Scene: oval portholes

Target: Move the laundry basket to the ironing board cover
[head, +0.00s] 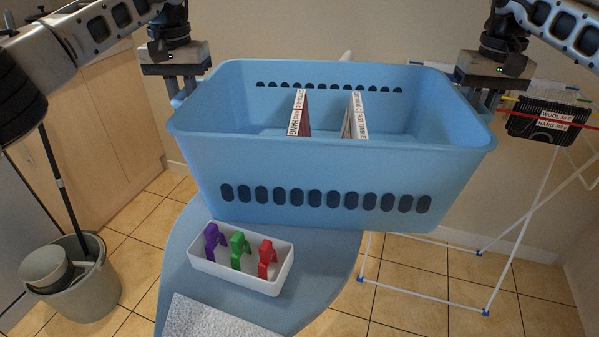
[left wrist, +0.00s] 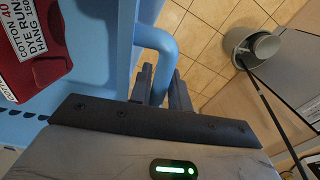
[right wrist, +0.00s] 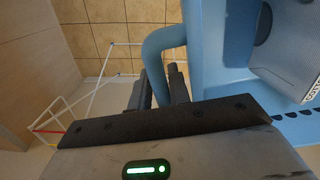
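The blue laundry basket (head: 310,160), with oval holes along its walls, is upright and fills the middle of the head view. Two labelled folded items stand inside it, one dark red (head: 304,122) and one greyish (head: 348,124). My left gripper (head: 181,92) is shut around the basket's left handle, which shows between its fingers in the left wrist view (left wrist: 160,88). My right gripper (head: 481,98) is shut around the right handle, seen in the right wrist view (right wrist: 157,80). The blue-grey ironing board cover (head: 176,282) shows below the basket; the basket hides its far part.
A white tray (head: 225,272) with purple, green and red clips sits on the board, near the basket's front. A speckled whitish cloth (head: 205,318) lies closer. A drying rack (head: 425,295) with a dark labelled item stands right. A bucket (head: 80,295) stands on the floor at left.

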